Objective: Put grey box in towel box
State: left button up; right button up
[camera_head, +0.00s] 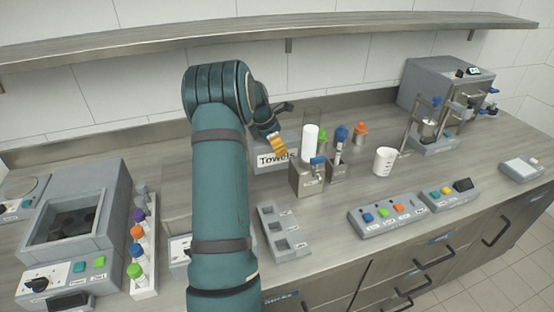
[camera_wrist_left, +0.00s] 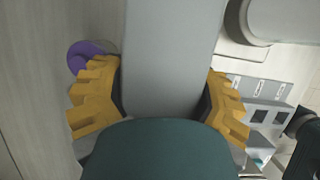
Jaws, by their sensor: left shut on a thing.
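My left gripper (camera_head: 278,143) is at the front of the towel box (camera_head: 262,163), which carries a "Towels" label. In the left wrist view its yellow-padded fingers (camera_wrist_left: 164,106) are shut on the grey box (camera_wrist_left: 172,55), a long plain grey block lying between them. In the head view I cannot make out the grey box; my arm and gripper block the view there. The towel box is partly covered by my gripper, and its inside cannot be seen. My right gripper is in neither view.
A white cylinder (camera_head: 310,140) and small metal containers (camera_head: 308,178) stand right of the towel box. A grey slotted tray (camera_head: 283,232) lies in front. A bottle rack (camera_head: 146,262) is at left. A white cup (camera_head: 384,160) and button panels (camera_head: 386,213) are at right. A shelf (camera_head: 330,33) runs above.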

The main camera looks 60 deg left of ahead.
aim_at(277, 158)
pick_arm(q)
notch_tip(277, 158, down, 5)
jog(key=shift+f+b, duration=0.1)
jog(key=shift+b, duration=0.35)
jog(key=shift+f, duration=0.1)
jog(key=o, duration=1.4)
jog(key=shift+c, duration=0.2)
